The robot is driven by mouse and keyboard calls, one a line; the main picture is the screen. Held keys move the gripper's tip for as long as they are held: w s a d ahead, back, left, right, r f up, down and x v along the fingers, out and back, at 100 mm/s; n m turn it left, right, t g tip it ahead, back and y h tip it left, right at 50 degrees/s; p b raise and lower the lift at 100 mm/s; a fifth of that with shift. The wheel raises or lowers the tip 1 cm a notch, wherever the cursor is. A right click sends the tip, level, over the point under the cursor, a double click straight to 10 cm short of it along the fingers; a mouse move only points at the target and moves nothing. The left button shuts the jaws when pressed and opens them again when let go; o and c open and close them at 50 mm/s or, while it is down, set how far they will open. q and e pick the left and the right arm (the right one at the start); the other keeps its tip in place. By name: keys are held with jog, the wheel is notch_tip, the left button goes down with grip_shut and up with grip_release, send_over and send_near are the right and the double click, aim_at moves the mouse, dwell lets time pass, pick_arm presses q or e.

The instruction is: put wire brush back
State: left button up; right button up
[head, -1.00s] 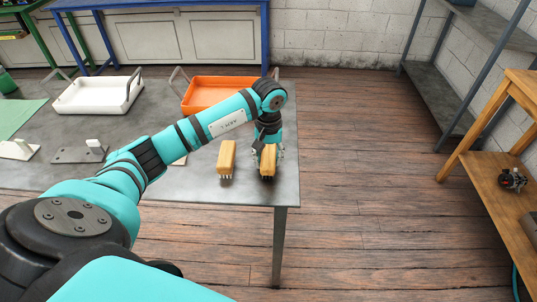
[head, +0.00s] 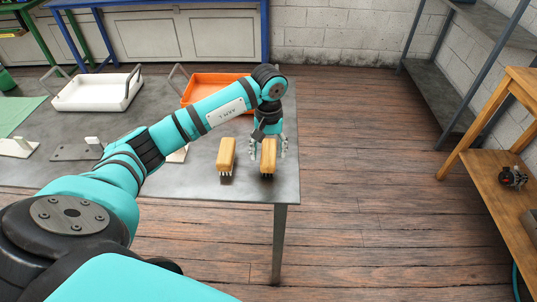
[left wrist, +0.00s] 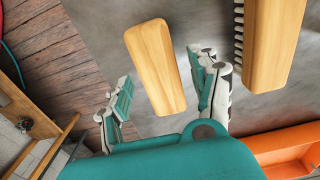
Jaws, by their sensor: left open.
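Two wire brushes with wooden blocks and bristles facing down sit side by side near the right front of the grey table. The right one (head: 268,157) is close to the table's right edge; the left one (head: 227,155) is a short way from it. My left gripper (head: 268,147) is open around or just above the right brush, with fingers spread to either side of it. In the left wrist view, one brush block (left wrist: 157,70) shows between the open fingers, and the other brush (left wrist: 272,45) is at the right. I cannot tell whether the fingers touch the brush. My right gripper is not visible.
The orange tray (head: 196,93) and the white tray (head: 97,103) stand behind on the grey table (head: 245,190). Small fixtures (head: 77,152) lie at the left. A wooden bench (head: 475,170) stands at the right, across open floor.

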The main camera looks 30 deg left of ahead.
aim_at(268, 152)
pick_arm(q)
notch_tip(268, 152, up, 10)
jog(key=b, duration=0.1)
jog(key=shift+b, duration=0.4)
